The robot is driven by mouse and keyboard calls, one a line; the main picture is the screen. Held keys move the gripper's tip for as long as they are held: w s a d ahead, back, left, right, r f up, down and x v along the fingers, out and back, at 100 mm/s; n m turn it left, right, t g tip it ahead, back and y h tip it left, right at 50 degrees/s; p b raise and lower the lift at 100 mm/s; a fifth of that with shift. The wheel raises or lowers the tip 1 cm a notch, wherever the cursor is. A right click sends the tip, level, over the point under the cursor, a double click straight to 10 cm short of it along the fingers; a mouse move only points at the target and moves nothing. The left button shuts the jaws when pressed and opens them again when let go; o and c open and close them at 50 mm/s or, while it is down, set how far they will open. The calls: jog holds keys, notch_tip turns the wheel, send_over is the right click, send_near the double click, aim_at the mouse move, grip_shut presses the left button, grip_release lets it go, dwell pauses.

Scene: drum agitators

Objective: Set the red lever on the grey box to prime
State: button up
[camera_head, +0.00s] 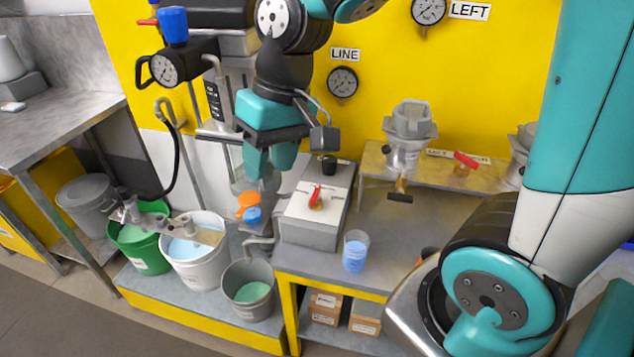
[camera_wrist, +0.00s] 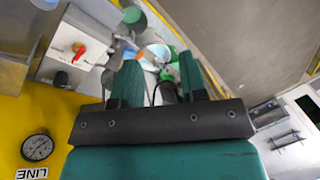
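The grey box (camera_head: 309,232) stands on the left end of the grey bench, with a pale sloping top plate. The small red lever (camera_head: 316,194) sits on that plate and points away from the front edge in the head view. In the wrist view the lever (camera_wrist: 79,50) is at the upper left on the plate, with small labels around it too blurred to read. My gripper (camera_head: 268,166) is open and empty, fingers pointing down. It hangs to the left of the box, higher than the lever and apart from it. The two fingers show spread in the wrist view (camera_wrist: 160,78).
Below my gripper are an orange knob (camera_head: 248,200) and a blue knob (camera_head: 252,215) beside the box. A cup of blue liquid (camera_head: 355,252) stands right of the box. Several buckets stand at lower left. Another red lever (camera_head: 465,160) is on the back shelf.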

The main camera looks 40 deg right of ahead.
jog(key=w+d+f+m+h+p, duration=0.1)
jog(key=w+d+f+m, duration=0.15)
jog(key=w+d, duration=0.2)
jog(key=w+d+f+m+h, duration=0.1)
jog(key=w+d+m, duration=0.25)
jog(key=w, duration=0.25)
jog(key=m+h, duration=0.1)
jog(key=m, duration=0.5)
send_over(315, 191)
notch_tip(315, 191, down, 7)
jog(key=shift+g, duration=0.3)
notch_tip(315, 191, down, 17)
jog(key=p, duration=0.5)
jog(key=shift+f+p, duration=0.15)
jog(key=shift+p, duration=0.25)
grip_shut()
